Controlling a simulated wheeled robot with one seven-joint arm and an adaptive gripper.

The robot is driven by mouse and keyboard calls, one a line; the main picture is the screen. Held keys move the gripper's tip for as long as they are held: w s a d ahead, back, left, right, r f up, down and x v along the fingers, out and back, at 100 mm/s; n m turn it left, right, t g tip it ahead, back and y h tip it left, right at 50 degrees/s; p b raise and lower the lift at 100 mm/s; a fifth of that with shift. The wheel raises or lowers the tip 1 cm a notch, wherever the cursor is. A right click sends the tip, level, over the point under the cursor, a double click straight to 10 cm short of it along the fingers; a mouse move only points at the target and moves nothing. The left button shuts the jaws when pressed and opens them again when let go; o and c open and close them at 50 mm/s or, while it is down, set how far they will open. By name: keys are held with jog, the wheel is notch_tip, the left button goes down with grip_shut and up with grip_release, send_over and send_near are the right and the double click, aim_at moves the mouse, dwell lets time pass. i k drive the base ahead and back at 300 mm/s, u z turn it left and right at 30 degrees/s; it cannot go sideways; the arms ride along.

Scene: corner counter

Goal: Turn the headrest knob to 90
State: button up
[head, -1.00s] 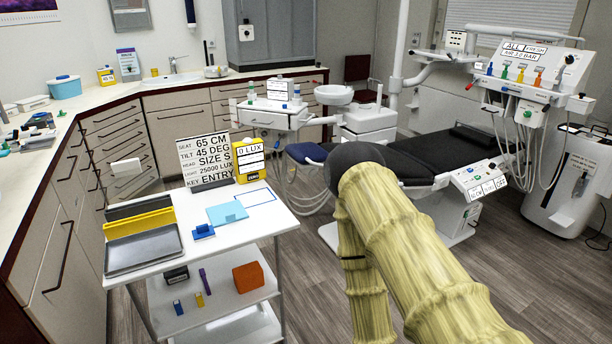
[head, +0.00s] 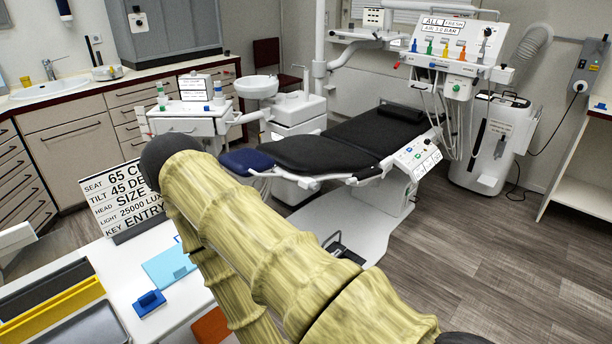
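The black dental chair (head: 318,153) stands in the middle of the head view, with its dark headrest end (head: 386,116) toward the back right. A white control panel (head: 417,156) with small coloured knobs and displays sits at the chair's right side. The knobs are too small to tell which is the headrest knob or where it points. My arm, in a yellow-green ribbed cover, crosses the lower foreground, apart from the panel in the picture. My gripper is not in view.
A delivery unit (head: 457,45) with hoses hangs behind the chair. Wooden floor (head: 470,260) is clear at right. A white cabinet (head: 580,165) stands far right.

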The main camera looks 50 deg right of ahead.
aim_at(314, 186)
jog(key=z, duration=0.6)
jog(key=i, duration=0.85)
jog(key=z, duration=0.7)
